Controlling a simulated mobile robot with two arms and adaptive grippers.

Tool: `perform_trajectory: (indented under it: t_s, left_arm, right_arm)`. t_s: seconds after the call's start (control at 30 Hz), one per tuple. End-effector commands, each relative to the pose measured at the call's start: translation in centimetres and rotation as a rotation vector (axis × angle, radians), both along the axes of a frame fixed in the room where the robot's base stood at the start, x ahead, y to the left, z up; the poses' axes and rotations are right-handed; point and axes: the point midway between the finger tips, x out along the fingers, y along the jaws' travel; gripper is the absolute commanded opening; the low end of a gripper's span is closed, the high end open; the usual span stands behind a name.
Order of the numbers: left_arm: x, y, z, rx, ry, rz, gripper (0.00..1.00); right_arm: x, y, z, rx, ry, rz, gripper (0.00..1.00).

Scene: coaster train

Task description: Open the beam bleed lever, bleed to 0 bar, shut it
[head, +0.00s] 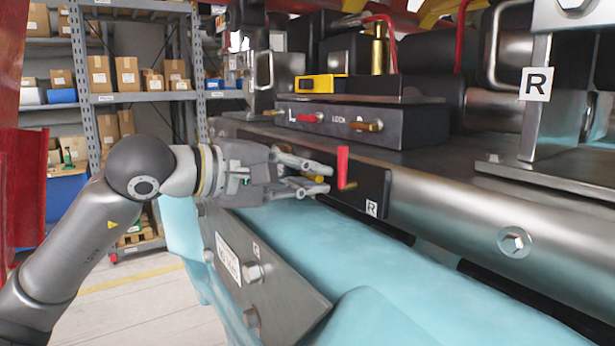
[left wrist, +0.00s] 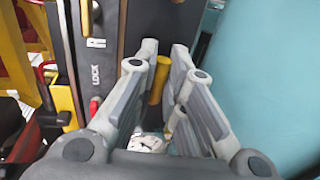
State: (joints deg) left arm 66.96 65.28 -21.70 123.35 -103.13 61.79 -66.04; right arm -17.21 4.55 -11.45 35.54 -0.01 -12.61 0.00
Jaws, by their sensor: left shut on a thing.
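A black plate (head: 375,185) marked R is on the side of the steel beam. An upright red lever (head: 343,167) with a brass-coloured pivot stands out from it, just right of my left fingertips. My left gripper (head: 318,178) reaches in from the left, its fingers closed around a short brass-coloured handle, which shows between the fingers in the left wrist view (left wrist: 158,80). I cannot tell whether this handle is the bleed lever. A yellow gauge-like device (head: 321,88) sits on top of the control box; its reading is too small to make out. My right gripper is out of view.
The dark control box (head: 345,135), marked L and LOCK, carries a red lever (head: 310,118) and a brass lever (head: 368,125) above my gripper. A bolted plate (head: 255,270) stands below my wrist. Shelves stand behind.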

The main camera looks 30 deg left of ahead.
Motion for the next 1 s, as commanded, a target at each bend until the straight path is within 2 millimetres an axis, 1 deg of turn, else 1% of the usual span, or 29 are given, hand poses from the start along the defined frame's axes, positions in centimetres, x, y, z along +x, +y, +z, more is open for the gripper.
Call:
perform_trajectory:
  t_s: [0.4,0.43,0.57,0.77,0.87,1.0]
  left_arm:
    - [0.02,-0.02,-0.19,0.009,-0.001,-0.001,0.00]
    - [0.02,-0.02,-0.19,0.009,-0.001,-0.001,0.15]
    - [0.01,-0.02,-0.16,0.008,-0.001,0.000,0.32]
    - [0.01,-0.01,-0.07,0.006,-0.002,0.000,0.33]
    - [-0.01,0.02,-0.05,0.006,-0.002,0.000,0.33]
    - [-0.49,0.42,0.05,0.006,-0.002,0.002,0.33]
  right_arm:
    - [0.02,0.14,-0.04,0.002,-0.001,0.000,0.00]
    - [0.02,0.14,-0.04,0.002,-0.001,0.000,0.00]
    - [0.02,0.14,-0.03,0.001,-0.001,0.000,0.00]
    - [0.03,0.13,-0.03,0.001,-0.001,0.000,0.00]
    - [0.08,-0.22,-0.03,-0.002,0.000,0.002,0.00]
    - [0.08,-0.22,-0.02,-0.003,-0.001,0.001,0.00]
